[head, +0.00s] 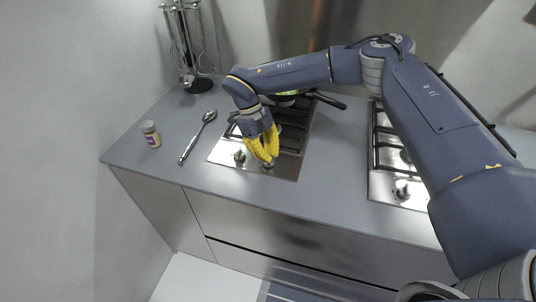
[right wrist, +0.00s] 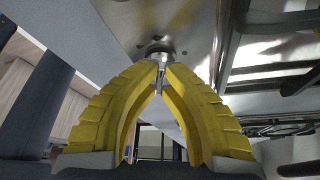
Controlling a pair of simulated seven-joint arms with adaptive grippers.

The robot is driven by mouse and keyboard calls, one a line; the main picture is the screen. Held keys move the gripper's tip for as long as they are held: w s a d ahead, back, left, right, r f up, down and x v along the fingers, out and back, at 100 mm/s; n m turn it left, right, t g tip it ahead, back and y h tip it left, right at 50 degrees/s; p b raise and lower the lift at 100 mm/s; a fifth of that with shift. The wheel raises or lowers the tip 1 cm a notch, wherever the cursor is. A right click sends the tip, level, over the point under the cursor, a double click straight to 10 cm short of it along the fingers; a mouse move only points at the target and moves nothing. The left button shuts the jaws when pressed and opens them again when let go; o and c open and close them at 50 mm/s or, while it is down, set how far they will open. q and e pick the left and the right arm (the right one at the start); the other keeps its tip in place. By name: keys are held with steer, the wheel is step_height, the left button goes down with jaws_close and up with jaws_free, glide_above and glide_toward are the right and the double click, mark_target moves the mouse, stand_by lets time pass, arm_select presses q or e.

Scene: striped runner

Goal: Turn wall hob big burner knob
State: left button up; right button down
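The wall-side hob (head: 228,150) is a steel plate with black grates, set in the grey counter at the left. It has a bare metal knob (head: 239,155) at its front left. A second knob (right wrist: 159,48) is at my right gripper (head: 268,160), near the hob's front edge. In the right wrist view, the yellow fingers of that gripper (right wrist: 161,66) come together at the tips with the knob's narrow grip between them. In the head view the fingers cover most of this knob. My left gripper is not in view.
A pan with a black handle (head: 330,100) stands at the back of the hob, partly behind my arm. A second hob (head: 385,185) is to the right. A spoon (head: 196,138), a jar (head: 151,134) and a utensil stand (head: 198,85) are at the left.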

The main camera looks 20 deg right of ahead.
steer(key=shift+s+n+h, duration=0.1)
steer(key=shift+n+h, duration=0.2)
steer(key=shift+n, duration=0.7)
steer(key=c, duration=1.5)
jaws_free()
steer(key=shift+r+t, duration=0.1)
steer(key=shift+t, duration=0.2)
steer(key=v, duration=1.2)
steer(key=shift+a, duration=0.1)
